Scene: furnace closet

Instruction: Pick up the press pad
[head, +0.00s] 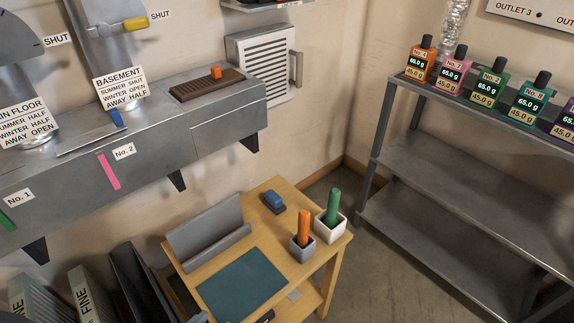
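A small blue block on a dark base (273,201) lies on the wooden table (205,233), near its back edge. It looks like the press pad, but I cannot be certain from its shape alone. Nothing covers it, and it stands apart from the things around it. Neither of my grippers can be made out in the head view.
Around the block stand a grey stand (208,234), a teal mat (242,284), and cups with an orange stick (304,228) and a green stick (333,206). A metal duct (225,125) runs behind; a metal shelf (455,215) stands right.

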